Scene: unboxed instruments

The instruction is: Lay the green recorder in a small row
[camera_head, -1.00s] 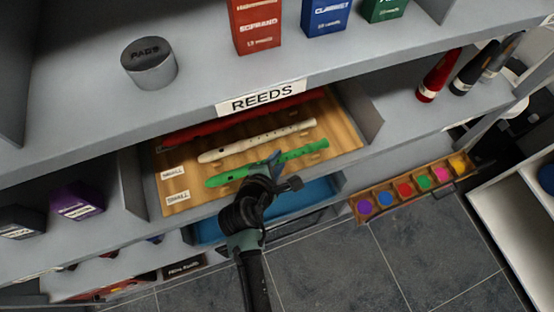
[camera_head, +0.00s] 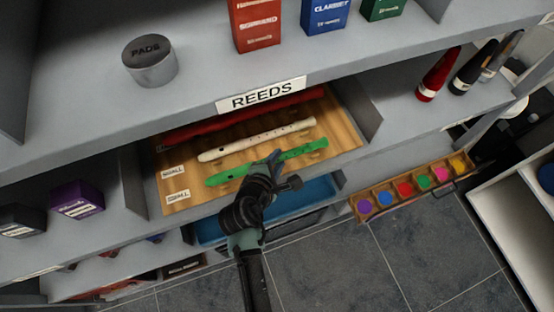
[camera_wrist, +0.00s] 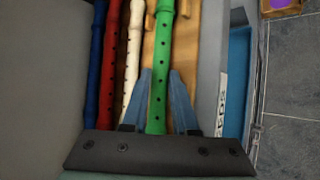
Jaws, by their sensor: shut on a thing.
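The green recorder (camera_head: 230,174) lies along the front of the wooden board on the shelf, beside a row label reading SMALL (camera_head: 178,197). It also shows in the wrist view (camera_wrist: 162,60), running between my fingers. My gripper (camera_head: 275,163) is at the recorder's middle, shut on it; in the wrist view the blue fingers (camera_wrist: 160,100) stand on either side of it. A white recorder (camera_head: 250,142) lies just behind, roughly parallel. A red recorder (camera_wrist: 109,60) and a blue one (camera_wrist: 94,70) lie beyond in the wrist view. Whether the green recorder touches the board is hard to tell.
The REEDS shelf edge (camera_head: 330,88) overhangs the board (camera_head: 345,137). Upright dividers (camera_head: 357,112) close its sides. A blue drawer (camera_head: 318,192) is below the front, and a tray of coloured pots (camera_head: 413,187) lies to the right. Dark floor is open in front.

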